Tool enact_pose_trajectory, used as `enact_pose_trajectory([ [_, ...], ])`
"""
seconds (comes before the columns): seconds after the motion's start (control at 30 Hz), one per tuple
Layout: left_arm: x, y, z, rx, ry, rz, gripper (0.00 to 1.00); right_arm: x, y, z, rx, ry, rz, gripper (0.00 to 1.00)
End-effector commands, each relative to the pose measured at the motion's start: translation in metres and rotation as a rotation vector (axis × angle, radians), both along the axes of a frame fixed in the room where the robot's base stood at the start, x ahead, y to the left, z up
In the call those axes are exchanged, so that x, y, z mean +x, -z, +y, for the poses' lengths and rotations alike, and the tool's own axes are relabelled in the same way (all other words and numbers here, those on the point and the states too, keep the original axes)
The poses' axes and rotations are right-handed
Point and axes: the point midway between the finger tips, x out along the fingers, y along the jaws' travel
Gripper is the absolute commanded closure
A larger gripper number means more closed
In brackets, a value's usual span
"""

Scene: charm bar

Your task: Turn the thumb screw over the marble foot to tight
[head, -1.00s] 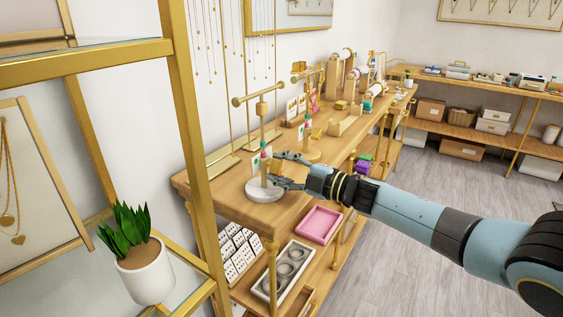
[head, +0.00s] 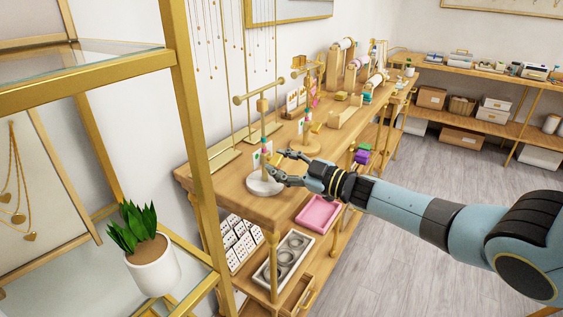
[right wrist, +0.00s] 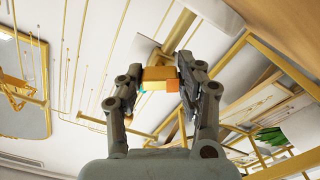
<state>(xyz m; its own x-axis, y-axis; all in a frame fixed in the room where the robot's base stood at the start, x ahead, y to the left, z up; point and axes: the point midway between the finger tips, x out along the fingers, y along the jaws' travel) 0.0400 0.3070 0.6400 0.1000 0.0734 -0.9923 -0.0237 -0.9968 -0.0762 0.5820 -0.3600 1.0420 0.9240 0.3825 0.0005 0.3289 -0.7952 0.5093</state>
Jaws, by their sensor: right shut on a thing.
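A brass T-bar stand (head: 263,123) stands upright on a round white marble foot (head: 261,186) at the near end of the wooden table. My right gripper (head: 275,164) reaches in from the right, low on the post, just above the foot. In the right wrist view my right gripper (right wrist: 160,80) is shut on a blocky orange-gold piece, which looks like the thumb screw (right wrist: 158,78). Its fingers hide much of the screw in the head view, so its angle is unclear. My left gripper is not in view.
A second brass stand (head: 306,120) stands close behind on the wooden table (head: 225,185). A pink tray (head: 318,213) and a ring tray (head: 283,262) lie on the shelf below. A gold-framed shelf with a potted plant (head: 143,235) is at the near left.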

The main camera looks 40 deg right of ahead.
Motion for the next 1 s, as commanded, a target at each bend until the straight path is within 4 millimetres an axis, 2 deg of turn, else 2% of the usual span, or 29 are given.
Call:
enact_pose_trajectory([
  [0.43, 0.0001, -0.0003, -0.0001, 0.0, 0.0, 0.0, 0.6, -0.001, 0.0021, -0.0002, 0.01, 0.001, 0.008, 0.96],
  [0.47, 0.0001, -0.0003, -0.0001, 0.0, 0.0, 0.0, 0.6, -0.001, 0.0022, -0.0003, 0.01, 0.001, 0.008, 0.62],
  [0.63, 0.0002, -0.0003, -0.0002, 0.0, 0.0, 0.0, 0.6, -0.0007, 0.0016, -0.0002, 0.009, 0.001, 0.007, 0.4],
  [0.87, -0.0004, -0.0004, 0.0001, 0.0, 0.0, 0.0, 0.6, -0.0004, 0.0008, 0.0, 0.01, 0.001, 0.005, 0.4],
  [1.0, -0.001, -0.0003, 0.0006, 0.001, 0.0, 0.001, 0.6, -0.0079, 0.0016, -0.0038, 0.008, 0.001, 0.007, 0.4],
])
